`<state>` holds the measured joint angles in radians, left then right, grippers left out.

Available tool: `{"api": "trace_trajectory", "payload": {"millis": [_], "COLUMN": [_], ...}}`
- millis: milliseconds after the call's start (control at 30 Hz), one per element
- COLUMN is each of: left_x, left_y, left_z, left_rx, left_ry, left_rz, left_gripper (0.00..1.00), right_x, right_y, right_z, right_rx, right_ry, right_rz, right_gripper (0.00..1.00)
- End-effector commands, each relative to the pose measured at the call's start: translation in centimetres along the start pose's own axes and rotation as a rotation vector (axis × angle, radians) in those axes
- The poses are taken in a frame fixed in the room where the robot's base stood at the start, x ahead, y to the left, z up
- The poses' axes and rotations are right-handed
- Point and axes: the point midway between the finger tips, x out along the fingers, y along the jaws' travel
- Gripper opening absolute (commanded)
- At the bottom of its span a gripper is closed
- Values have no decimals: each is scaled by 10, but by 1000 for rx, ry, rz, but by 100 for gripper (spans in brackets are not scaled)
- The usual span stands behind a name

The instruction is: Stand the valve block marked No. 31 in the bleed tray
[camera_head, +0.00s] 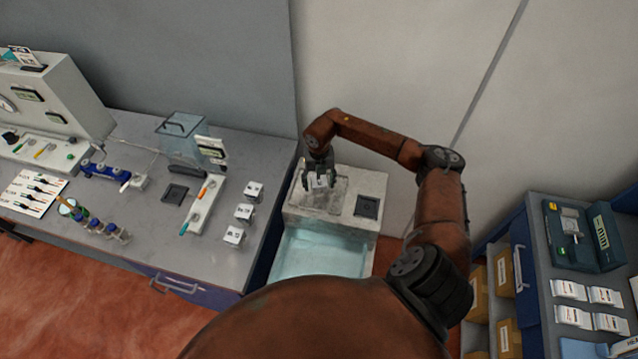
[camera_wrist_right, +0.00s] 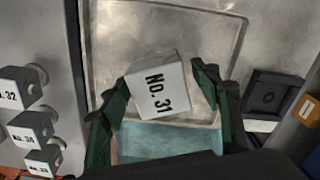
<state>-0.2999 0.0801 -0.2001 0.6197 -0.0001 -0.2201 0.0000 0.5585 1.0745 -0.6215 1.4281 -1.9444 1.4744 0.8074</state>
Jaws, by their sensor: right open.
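The white valve block marked No. 31 (camera_wrist_right: 157,90) is between the fingers of my right gripper (camera_wrist_right: 160,108) in the right wrist view, its label facing the camera. Both green fingers stand apart from it, one on each side. The block is over the shallow grey bleed tray (camera_wrist_right: 215,35), turned at an angle to its rim. I cannot tell for sure whether its base rests on the tray floor. In the head view my right gripper (camera_head: 318,176) hangs over the tray (camera_head: 335,203), partly hiding the block. My left gripper is out of view.
Three similar white blocks (camera_head: 243,212) stand in a row on the left bench (camera_head: 225,262); one reads No. 34 (camera_wrist_right: 30,130). A dark square pad (camera_head: 367,206) lies right of the tray. A pale blue basin (camera_head: 320,255) is in front. A shelf with cards (camera_head: 568,289) stands right.

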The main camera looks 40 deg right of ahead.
Motion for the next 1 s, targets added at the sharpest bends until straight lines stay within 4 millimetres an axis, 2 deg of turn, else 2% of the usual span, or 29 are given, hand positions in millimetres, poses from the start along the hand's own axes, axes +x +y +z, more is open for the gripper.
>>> {"api": "trace_trajectory", "payload": {"millis": [133,267,700,833,1000], "left_x": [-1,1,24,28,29], "left_y": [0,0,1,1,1], "left_z": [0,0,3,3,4], "left_rx": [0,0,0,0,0], "left_ry": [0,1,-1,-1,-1], "left_rz": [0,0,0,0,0], "left_gripper": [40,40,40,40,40], "right_x": [-1,-11,-96,-113,-122], "right_y": [0,0,0,0,0], "right_z": [0,1,1,1,0], "right_rx": [0,-1,-1,0,0], "right_ry": [0,-2,-3,-2,0], "right_rz": [0,1,1,0,0], "right_gripper": [57,57,57,57,57]}}
